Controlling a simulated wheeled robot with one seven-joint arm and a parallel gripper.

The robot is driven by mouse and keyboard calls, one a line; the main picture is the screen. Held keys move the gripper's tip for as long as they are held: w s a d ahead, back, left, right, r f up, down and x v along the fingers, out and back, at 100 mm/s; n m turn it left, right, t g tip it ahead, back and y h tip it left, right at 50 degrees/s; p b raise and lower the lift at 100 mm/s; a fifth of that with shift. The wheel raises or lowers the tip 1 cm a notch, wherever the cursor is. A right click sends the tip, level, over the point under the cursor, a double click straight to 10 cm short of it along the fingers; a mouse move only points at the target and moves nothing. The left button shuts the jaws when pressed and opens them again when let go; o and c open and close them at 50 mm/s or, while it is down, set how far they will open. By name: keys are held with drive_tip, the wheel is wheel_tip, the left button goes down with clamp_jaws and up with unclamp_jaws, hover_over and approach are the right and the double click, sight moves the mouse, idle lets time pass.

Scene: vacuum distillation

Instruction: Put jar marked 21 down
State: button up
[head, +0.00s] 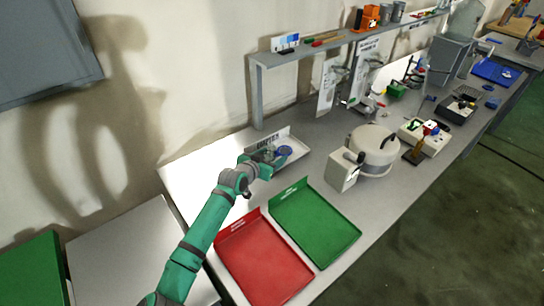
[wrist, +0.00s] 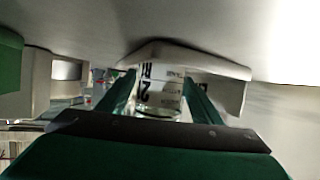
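The jar marked 21 (wrist: 160,92) is clear glass with a white label bearing black print, partly cut off in the wrist view. My gripper (wrist: 160,100) has a green finger on each side of the jar and is shut on it. In the head view, my gripper (head: 266,169) is at the white labelled tray (head: 297,138) at the back of the bench. A round blue-topped item (head: 284,151) shows in that tray beside my gripper. I cannot tell whether the jar touches the tray floor.
A green tray (head: 318,228) and a red tray (head: 262,262) lie in front. A white round lidded device (head: 374,150) with a control box (head: 344,170) stands to the right. A grey shelf (head: 330,45) rises behind; its left post is near the white tray.

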drive_tip(key=shift+r, duration=0.25)
drive_tip(key=v, duration=1.2)
drive_tip(key=shift+f, duration=0.1)
